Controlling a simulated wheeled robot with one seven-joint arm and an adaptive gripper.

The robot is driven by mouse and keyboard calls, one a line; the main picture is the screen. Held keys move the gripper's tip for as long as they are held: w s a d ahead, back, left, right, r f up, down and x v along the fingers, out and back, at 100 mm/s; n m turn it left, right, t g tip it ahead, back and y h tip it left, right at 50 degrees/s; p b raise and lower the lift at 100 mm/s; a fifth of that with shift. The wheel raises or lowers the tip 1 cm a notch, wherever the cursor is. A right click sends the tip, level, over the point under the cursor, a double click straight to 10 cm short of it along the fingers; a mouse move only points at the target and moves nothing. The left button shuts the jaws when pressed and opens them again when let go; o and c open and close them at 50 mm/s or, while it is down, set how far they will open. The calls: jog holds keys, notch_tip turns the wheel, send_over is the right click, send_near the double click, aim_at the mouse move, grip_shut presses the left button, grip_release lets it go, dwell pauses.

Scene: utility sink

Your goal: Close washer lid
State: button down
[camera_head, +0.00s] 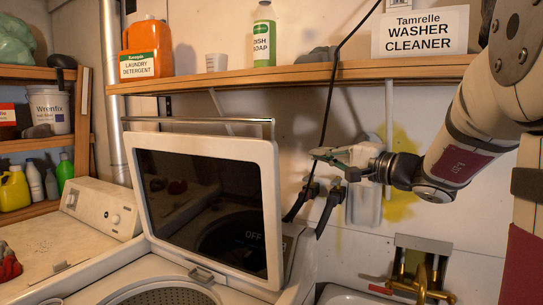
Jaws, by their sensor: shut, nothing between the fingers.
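The washer lid (273,170) is a white frame around a dark glass panel. It stands raised and tilted at the back of the white washer (75,294), whose round drum opening shows at the bottom of the picture. My gripper (318,153) is shut and empty. It points left, to the right of the lid's upper right corner and below the shelf. From this single view I cannot tell its depth relative to the lid, but I see no contact.
A wooden shelf (330,74) above holds an orange detergent jug (147,45), green dish soap (264,33) and a washer cleaner box (420,32). Black hoses (327,212) run behind the lid. A brass faucet (421,282) and sink are at lower right. A second white machine stands left.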

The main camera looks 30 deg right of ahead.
jog(key=w+a+p, duration=0.1)
jog(key=w+a, duration=0.4)
jog(key=w, duration=0.1)
jog(key=shift+a+p, duration=0.35)
jog(key=shift+a, duration=0.05)
jog(key=shift+a+f, duration=0.1)
